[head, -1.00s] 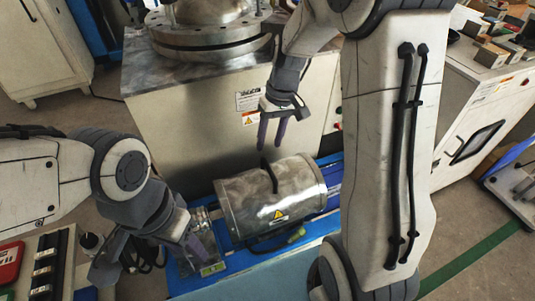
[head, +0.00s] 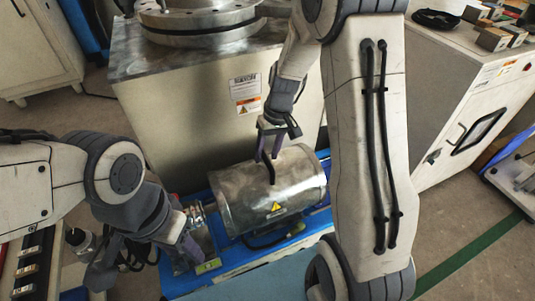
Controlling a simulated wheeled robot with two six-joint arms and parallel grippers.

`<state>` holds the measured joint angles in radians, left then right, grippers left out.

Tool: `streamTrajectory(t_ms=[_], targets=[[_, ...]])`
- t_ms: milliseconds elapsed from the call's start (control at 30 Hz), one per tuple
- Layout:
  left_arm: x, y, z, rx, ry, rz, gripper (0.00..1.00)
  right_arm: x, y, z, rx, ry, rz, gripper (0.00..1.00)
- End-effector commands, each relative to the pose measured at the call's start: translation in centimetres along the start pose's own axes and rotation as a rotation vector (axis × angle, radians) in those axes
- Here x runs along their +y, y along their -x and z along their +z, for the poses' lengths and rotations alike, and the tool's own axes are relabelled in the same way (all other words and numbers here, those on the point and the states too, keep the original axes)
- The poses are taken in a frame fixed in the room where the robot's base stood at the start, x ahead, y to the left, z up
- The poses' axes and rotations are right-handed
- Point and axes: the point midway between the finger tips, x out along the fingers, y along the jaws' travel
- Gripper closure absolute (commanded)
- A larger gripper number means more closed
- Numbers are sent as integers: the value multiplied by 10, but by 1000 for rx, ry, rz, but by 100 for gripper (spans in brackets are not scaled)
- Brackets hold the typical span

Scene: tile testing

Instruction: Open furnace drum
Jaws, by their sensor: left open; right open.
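The furnace drum (head: 295,190) is a shiny metal cylinder lying on its side on a blue base, with a yellow warning label on its front. A dark handle (head: 268,168) stands on its top left part. My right gripper (head: 267,158) points down at the handle, its purple fingers open at the handle's upper end; I cannot tell whether they touch it. My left gripper (head: 185,256) is low at the left, beside the clear box left of the drum. Its fingers are partly hidden by its own wrist.
A large metal cabinet (head: 190,120) with a round flanged vessel (head: 200,22) stands behind the drum. A clear box with a green label (head: 208,266) sits at the drum's left end. A white cabinet (head: 440,130) stands at the right.

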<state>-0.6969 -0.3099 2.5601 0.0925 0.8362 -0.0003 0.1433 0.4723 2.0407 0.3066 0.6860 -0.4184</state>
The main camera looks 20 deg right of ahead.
Motion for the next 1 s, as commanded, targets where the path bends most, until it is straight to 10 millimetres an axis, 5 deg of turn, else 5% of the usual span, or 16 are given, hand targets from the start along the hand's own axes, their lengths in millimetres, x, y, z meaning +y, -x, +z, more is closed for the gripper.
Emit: streamTrajectory(t_ms=[167, 300, 1000], targets=[[0, 0, 0, 0, 0, 0, 50, 0, 0, 0, 0, 0, 0, 50], [0, 0, 0, 0, 0, 0, 50, 0, 0, 0, 0, 0, 0, 100], [0, 0, 0, 0, 0, 0, 50, 0, 1, 0, 0, -1, 0, 100]])
